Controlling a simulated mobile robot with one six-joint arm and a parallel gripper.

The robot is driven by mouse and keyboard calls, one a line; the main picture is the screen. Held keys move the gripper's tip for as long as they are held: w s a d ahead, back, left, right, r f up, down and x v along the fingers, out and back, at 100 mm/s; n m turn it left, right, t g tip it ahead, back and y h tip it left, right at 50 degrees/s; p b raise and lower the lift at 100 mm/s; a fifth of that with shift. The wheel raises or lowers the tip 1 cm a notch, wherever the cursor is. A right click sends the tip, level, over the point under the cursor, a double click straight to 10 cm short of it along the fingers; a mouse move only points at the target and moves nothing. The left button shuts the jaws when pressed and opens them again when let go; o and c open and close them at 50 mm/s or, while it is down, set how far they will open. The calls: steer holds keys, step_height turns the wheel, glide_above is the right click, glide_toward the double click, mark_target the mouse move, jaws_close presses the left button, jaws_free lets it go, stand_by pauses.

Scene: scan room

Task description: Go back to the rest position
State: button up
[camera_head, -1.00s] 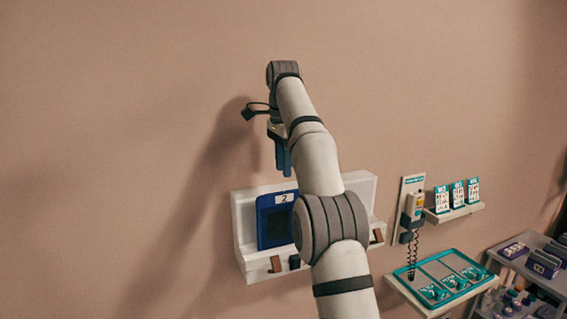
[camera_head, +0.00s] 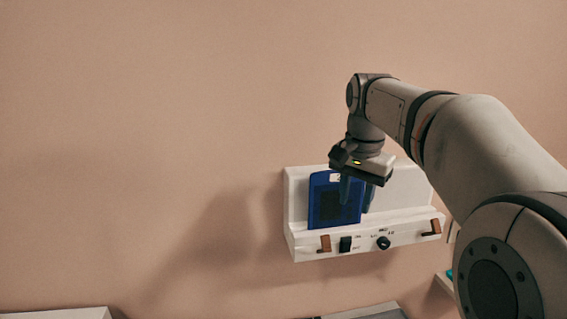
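My gripper (camera_head: 357,195) points down in front of the white wall holder, over the upper right part of a blue cassette. Its two blue fingers show a gap between them, and I see nothing gripped there. The blue cassette (camera_head: 329,208) stands upright in the left part of the white wall holder (camera_head: 408,207). Its label near the top is partly covered by the gripper. I cannot tell how much depth lies between the fingers and the cassette. My arm comes in from the lower right.
The holder's front has two brown clips (camera_head: 325,243), a black switch (camera_head: 345,244) and a black knob (camera_head: 383,243). A pale shelf edge (camera_head: 440,282) shows partly behind my arm. White and grey surfaces lie at the bottom edge. The wall at left is bare.

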steer(key=s+f+n+t+b, duration=0.1)
steer(key=s+f+n+b, duration=0.2)
steer(key=s+f, duration=1.8)
steer(key=f+n, duration=0.1)
steer(key=n, duration=0.3)
steer(key=shift+s+d+n+t, duration=0.25)
steer(key=shift+s+n+t, duration=0.05)
steer(key=shift+n, duration=0.1)
